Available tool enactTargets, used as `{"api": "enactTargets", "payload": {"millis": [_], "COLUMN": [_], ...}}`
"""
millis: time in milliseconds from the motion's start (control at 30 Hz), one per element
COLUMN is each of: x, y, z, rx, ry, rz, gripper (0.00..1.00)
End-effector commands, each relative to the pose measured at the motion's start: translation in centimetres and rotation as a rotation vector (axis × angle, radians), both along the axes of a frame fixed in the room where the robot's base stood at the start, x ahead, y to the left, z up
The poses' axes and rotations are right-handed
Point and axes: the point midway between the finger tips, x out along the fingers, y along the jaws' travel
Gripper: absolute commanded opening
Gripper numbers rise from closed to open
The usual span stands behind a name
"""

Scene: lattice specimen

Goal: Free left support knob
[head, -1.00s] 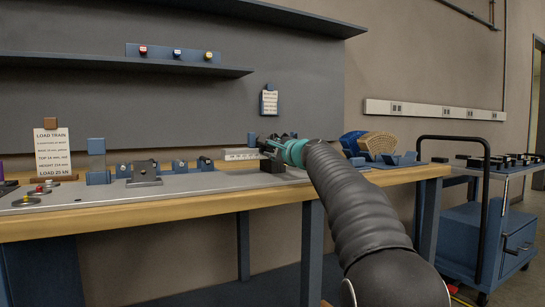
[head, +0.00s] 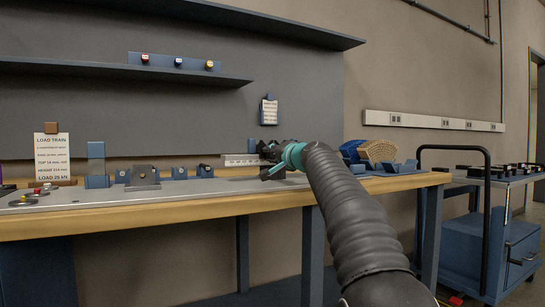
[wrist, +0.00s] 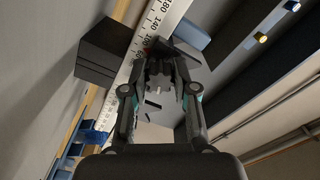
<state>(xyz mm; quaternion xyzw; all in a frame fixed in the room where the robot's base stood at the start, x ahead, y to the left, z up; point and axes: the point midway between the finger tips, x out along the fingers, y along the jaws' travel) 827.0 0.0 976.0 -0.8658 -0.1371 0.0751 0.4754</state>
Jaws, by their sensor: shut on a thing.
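My gripper (head: 270,154) is at the back of the bench in the head view, beside the right end of a white ruler scale (head: 242,161). In the wrist view my gripper (wrist: 160,76) has its fingers closed together on a small dark knob (wrist: 158,88), which is mostly hidden between the fingertips. The ruler scale also shows in the wrist view (wrist: 150,25), running behind the fingers. A black block (wrist: 98,52) stands on the left side of the scale there. I cannot tell how the knob is seated.
Blue blocks (head: 180,172) and a grey bracket (head: 142,177) stand left on the bench. A load train sign (head: 52,155) is further left. A blue cradle with a tan lattice piece (head: 379,150) is at right. A shelf (head: 120,71) hangs above. A blue cart (head: 500,235) stands right.

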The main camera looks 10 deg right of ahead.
Motion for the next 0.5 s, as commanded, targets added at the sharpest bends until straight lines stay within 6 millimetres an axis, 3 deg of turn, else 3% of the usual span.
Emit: {"api": "enactTargets", "payload": {"millis": [500], "x": [0.03], "y": [0.07], "z": [-0.12], "rx": [-0.239], "ry": [-0.075], "rz": [0.002], "gripper": [0.00]}}
